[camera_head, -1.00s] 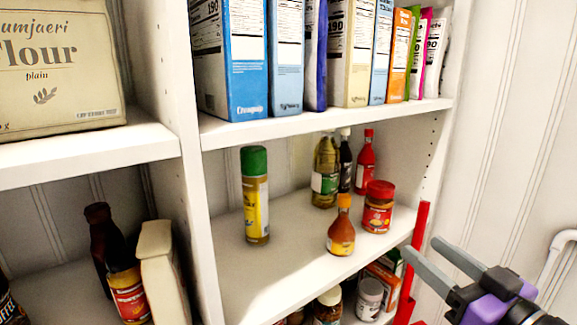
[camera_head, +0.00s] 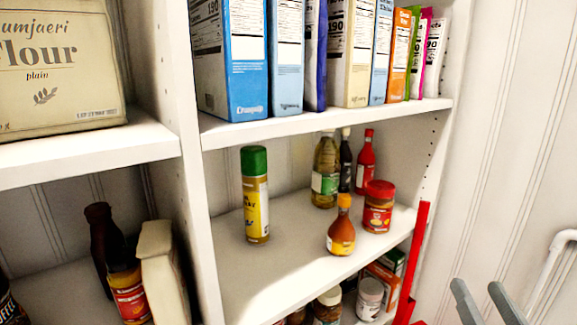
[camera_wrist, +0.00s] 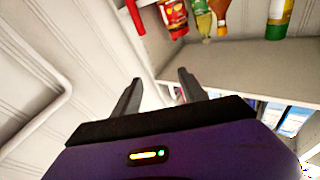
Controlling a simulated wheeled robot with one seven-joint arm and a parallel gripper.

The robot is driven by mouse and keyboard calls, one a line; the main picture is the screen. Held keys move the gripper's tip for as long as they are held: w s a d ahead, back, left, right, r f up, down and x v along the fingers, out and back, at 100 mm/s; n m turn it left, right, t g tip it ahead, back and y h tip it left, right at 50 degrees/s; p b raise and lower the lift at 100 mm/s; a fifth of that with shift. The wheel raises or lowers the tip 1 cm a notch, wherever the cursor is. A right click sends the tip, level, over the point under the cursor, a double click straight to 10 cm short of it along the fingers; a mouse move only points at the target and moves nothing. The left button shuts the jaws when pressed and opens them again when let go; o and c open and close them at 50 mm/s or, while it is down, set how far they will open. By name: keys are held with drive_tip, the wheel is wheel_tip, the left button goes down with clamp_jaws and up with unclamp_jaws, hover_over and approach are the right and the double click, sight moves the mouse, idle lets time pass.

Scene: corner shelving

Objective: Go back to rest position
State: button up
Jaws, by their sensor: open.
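My gripper (camera_head: 482,298) shows only as two grey fingers at the lower right edge of the head view. The fingers are apart with nothing between them. In the wrist view my gripper (camera_wrist: 158,88) is also open and empty, pointing toward the shelf side and white wall. It is to the right of the shelving and clear of the shelf items. The rest of my arm is out of the head view.
The middle shelf (camera_head: 290,245) holds a green-capped spray can (camera_head: 255,195), a small orange-capped bottle (camera_head: 341,228), a red-lidded jar (camera_head: 378,207) and several bottles. A red upright bar (camera_head: 415,262) edges the shelving. A white pipe (camera_head: 548,268) runs along the right wall.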

drive_tip(key=s+a+f+g, duration=0.2)
drive_tip(key=s+f, duration=0.4)
drive_tip(key=s, duration=0.4)
drive_tip(key=s+a+f+n+g+y, duration=0.1)
drive_tip(key=s+a+f+g, duration=0.1)
drive_tip(key=s+f, duration=0.4)
drive_tip(key=s+a+f+n+g, duration=0.1)
drive_tip(key=s+a+f, duration=0.3)
drive_tip(key=s, duration=1.2)
wheel_tip(320, 180, down, 3)
drive_tip(key=shift+a+f+g, duration=0.1)
drive_tip(key=shift+a+g, duration=0.25)
drive_tip(key=shift+g, duration=0.05)
drive_tip(key=shift+w+a+n+y, duration=0.1)
drive_tip(key=shift+w+n+y, duration=0.05)
drive_tip(key=shift+n+y, duration=0.15)
